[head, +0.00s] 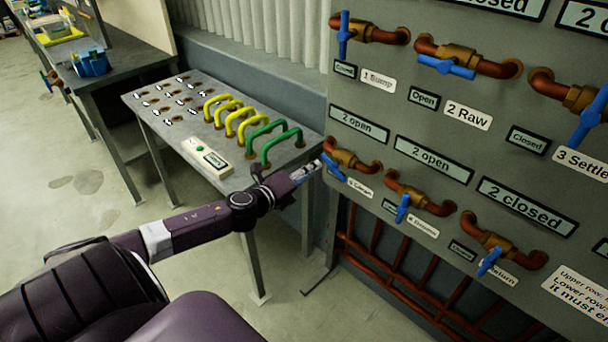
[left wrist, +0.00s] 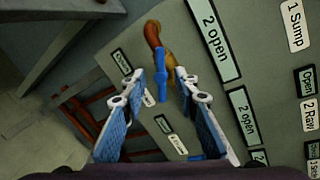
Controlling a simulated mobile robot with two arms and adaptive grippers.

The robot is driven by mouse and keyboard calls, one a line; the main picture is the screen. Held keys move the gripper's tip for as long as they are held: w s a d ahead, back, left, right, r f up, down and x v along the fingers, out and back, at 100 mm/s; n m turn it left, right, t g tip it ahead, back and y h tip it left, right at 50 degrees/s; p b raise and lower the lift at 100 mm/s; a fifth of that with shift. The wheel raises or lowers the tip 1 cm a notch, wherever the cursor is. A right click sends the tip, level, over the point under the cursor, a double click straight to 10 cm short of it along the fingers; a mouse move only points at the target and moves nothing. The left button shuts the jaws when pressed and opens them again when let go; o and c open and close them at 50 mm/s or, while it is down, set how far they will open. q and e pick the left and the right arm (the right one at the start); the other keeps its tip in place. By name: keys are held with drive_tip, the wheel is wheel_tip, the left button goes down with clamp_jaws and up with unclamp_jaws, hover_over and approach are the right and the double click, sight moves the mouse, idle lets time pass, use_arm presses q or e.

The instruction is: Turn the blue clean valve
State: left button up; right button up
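The blue clean valve (head: 334,168) is at the left of the lower row on the grey panel, on a brass body with a copper pipe. The white label below it seems to read "Clean". In the left wrist view its blue handle (left wrist: 161,75) points along the fingers. My left gripper (head: 314,168) is just left of the valve. In the left wrist view its fingers (left wrist: 160,84) are apart, one on each side of the handle, with visible gaps. I cannot tell how deep the handle lies between them. My right gripper is not in view.
Two more blue-handled valves (head: 402,208) (head: 489,262) sit to the right in the lower row. Another row of valves (head: 447,66) runs above. A metal table (head: 190,130) with yellow and green handles (head: 240,118) stands left. Copper pipes (head: 400,275) run below the panel.

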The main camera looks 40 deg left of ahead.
use_arm(q)
drive_tip(key=shift+v, duration=1.2)
drive_tip(key=shift+s, duration=0.15)
drive_tip(key=f+p+v, duration=0.1)
drive_tip(key=v, duration=0.6)
drive_tip(key=shift+s+a+f, duration=0.25)
drive_tip(key=shift+s+a, duration=0.15)
drive_tip(key=shift+a, duration=0.1)
